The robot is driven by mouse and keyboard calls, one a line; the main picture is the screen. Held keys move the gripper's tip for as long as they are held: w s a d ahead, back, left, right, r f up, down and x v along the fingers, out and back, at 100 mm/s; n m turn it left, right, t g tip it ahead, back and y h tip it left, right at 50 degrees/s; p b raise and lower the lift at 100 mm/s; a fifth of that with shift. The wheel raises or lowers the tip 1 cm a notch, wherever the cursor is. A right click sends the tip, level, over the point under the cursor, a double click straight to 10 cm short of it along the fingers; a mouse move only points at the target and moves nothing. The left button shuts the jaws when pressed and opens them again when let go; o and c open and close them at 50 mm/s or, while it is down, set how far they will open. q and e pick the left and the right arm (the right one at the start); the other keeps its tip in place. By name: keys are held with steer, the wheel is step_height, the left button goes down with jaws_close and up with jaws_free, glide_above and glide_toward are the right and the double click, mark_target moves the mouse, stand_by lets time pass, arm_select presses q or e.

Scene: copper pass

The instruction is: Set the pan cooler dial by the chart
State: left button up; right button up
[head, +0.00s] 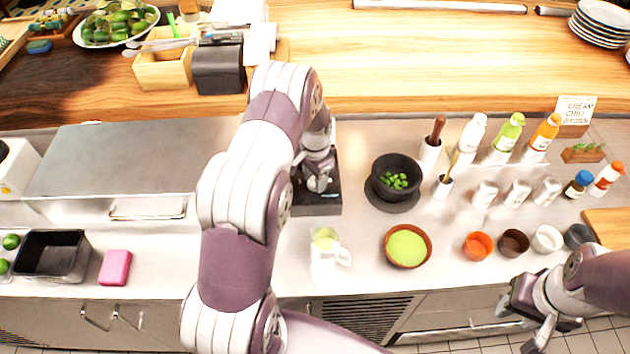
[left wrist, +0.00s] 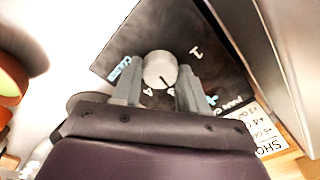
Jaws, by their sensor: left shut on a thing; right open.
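The pale round dial (left wrist: 158,70) sits on a dark panel (left wrist: 150,30) in the left wrist view. My left gripper (left wrist: 159,82) is shut on it, one finger on each side. A dark pointer line on the dial runs toward the lower right, toward a partly hidden mark. A 1 shows at upper right and a 4 below the dial; other marks are hidden by the fingers. In the head view my left gripper (head: 318,180) is over the dark panel (head: 318,208). My right gripper (head: 532,312) is open and empty near the front right. A partly cropped card (left wrist: 268,135) carries text.
A black bowl of green pieces (head: 395,180) stands right of the panel, with bottles (head: 508,138) and small cups (head: 513,243) further right. A pitcher (head: 325,262) and a green-filled bowl (head: 407,247) are in front. A lettered sign (head: 575,108) stands at back right.

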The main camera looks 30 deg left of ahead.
arm_select(q)
steer(key=m+b, duration=0.2)
steer(key=m, duration=0.3)
steer(key=shift+m, duration=0.3)
steer(key=m+b, duration=0.1)
steer(key=m, duration=0.4)
steer(key=shift+m, duration=0.3)
steer(key=o, duration=1)
steer(key=shift+o, duration=0.2)
steer(key=shift+r, duration=0.1)
step_height(320, 180, up, 13)
steer(key=b, duration=0.1)
steer(key=shift+f, duration=0.2)
